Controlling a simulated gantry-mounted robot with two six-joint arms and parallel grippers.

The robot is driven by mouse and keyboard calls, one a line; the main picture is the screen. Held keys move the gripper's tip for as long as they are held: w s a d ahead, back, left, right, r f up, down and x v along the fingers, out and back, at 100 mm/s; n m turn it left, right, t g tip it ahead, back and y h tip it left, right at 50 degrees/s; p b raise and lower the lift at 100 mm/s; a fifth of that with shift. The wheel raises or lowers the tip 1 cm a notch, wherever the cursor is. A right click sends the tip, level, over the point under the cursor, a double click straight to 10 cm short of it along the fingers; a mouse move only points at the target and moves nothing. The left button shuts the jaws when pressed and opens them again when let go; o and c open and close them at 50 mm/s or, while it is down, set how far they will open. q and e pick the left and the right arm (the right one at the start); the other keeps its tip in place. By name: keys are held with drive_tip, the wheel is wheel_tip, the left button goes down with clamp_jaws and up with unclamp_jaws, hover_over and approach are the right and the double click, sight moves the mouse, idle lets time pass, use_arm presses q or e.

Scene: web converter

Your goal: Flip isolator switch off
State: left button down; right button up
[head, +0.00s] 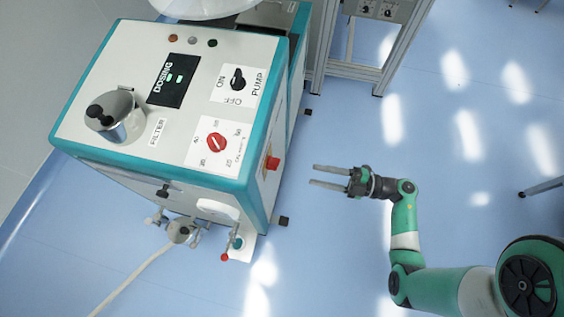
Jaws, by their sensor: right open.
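A red switch knob (272,163) is on the right side face of a white and teal machine (140,62); its setting is too small to read. A black rotary switch (238,79) sits on a white plate marked ON, OFF and PUMP on the top panel. No label in view reads isolator. My right gripper (313,175) is open and empty. It is to the right of the red knob and apart from it, its two fingers pointing left toward the machine. My left gripper is not in view.
The top panel also carries a red dial (215,142), a dosing display (173,80) and a metal filter housing (116,117). A valve (181,231) with a hose is at the machine's front. A metal frame (352,70) stands behind. Blue floor (330,240) is clear around my right gripper.

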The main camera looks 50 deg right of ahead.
sight(274, 164)
drive_tip(key=b+x, duration=0.3)
drive_tip(key=x, duration=0.8)
drive_tip(key=shift+w+d, duration=0.2)
drive_tip(key=shift+w, duration=0.3)
drive_tip(key=shift+r, duration=0.1)
clamp_jaws()
